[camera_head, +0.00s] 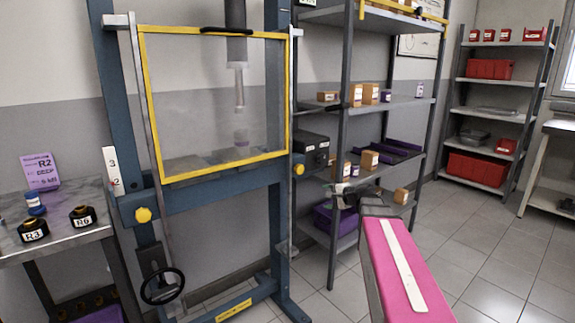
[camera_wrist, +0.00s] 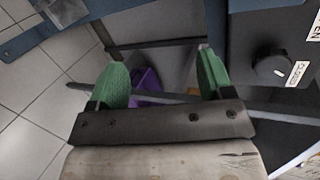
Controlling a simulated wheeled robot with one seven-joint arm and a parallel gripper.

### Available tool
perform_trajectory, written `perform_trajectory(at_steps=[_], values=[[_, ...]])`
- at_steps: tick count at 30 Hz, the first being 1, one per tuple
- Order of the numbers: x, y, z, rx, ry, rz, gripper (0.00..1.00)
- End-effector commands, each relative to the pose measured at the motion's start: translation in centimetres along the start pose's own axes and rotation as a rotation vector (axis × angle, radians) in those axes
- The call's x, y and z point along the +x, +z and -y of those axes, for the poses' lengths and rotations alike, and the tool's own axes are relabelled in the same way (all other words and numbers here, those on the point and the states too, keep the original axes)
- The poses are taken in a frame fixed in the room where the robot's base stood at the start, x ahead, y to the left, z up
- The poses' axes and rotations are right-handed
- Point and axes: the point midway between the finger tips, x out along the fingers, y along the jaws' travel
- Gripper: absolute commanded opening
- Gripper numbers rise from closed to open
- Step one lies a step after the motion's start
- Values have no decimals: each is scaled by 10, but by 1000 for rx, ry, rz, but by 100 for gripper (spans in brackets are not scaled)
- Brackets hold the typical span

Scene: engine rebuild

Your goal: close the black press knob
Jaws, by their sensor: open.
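The black press knob (camera_wrist: 272,67) is round and sits on the face of a dark control box (camera_wrist: 248,30), at the right of the wrist view. A white label beside it seems to read CLOSED, and another, cut off at the edge, ends in EN. A small light mark shows on the knob's rim, but its setting is unclear. In the head view the box (camera_head: 309,143) is fixed to the press's right post. My gripper (camera_wrist: 163,78) is open and empty, its green fingers apart, left of the knob and not touching it. It also shows in the head view (camera_head: 343,192), below and right of the box.
The blue press frame (camera_head: 278,225) with its yellow-edged clear guard (camera_head: 215,178) stands left of my arm. A grey shelf unit (camera_head: 345,105) with small boxes stands close behind my gripper. A purple bin (camera_head: 330,217) is on its low shelf. Open floor lies to the right.

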Motion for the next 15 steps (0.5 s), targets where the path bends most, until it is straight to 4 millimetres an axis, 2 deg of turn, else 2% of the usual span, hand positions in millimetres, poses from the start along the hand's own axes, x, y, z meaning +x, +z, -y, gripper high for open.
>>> perform_trajectory(at_steps=[1, 7, 12, 15], values=[[4, 17, -28, -60, 84, 16, 74], [5, 62, -131, -331, 444, 98, 74], [-17, 92, -209, -556, 752, 198, 74], [-34, 103, -245, -673, 915, 260, 74]])
